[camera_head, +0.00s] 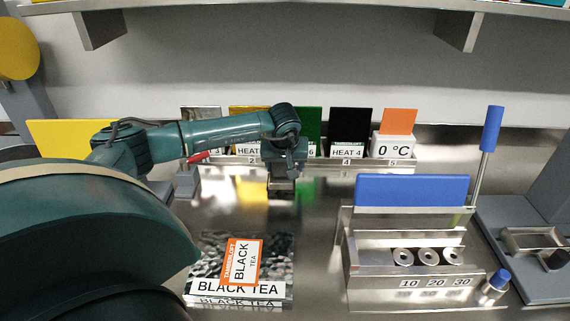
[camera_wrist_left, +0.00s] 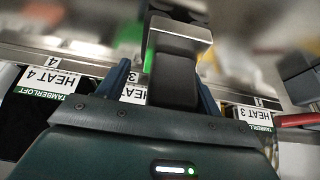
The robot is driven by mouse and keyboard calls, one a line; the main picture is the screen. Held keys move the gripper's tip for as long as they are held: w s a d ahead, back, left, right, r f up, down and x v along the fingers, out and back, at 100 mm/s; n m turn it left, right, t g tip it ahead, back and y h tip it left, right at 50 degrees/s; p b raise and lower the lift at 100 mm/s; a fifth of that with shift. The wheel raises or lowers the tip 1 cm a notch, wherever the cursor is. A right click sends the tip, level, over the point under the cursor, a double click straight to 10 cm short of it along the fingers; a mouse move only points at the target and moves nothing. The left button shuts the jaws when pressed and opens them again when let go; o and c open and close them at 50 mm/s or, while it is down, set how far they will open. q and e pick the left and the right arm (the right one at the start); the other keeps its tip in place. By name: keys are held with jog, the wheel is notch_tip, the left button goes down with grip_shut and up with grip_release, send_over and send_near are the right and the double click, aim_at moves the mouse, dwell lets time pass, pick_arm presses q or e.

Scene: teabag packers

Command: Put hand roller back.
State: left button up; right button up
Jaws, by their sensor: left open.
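My left gripper (camera_head: 286,172) is open and points down over the shiny table, in front of the row of tea boxes. In the left wrist view, its two dark blue fingers (camera_wrist_left: 162,82) stand on either side of a tool with a dark handle and a grey metal block at its end, which looks like the hand roller (camera_wrist_left: 180,38). In the head view only a small dark part of this roller (camera_head: 281,187) shows under the gripper. I cannot tell whether the fingers touch it or whether it rests on the table. My right gripper is not in view.
Several upright boxes, including an orange-topped one (camera_head: 398,135), stand in a metal rack behind the gripper. A black tea pack (camera_head: 240,288) lies in front. A metal station with a blue panel (camera_head: 412,190) and blue-handled lever (camera_head: 491,128) stands right. A red-handled device (camera_head: 187,182) is left.

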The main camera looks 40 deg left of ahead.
pick_arm(q)
jog(key=shift+s+p, duration=0.15)
jog(key=shift+p, duration=0.35)
jog(key=b+v, duration=0.1)
jog(key=v, duration=1.1)
jog(key=shift+r+b, duration=0.35)
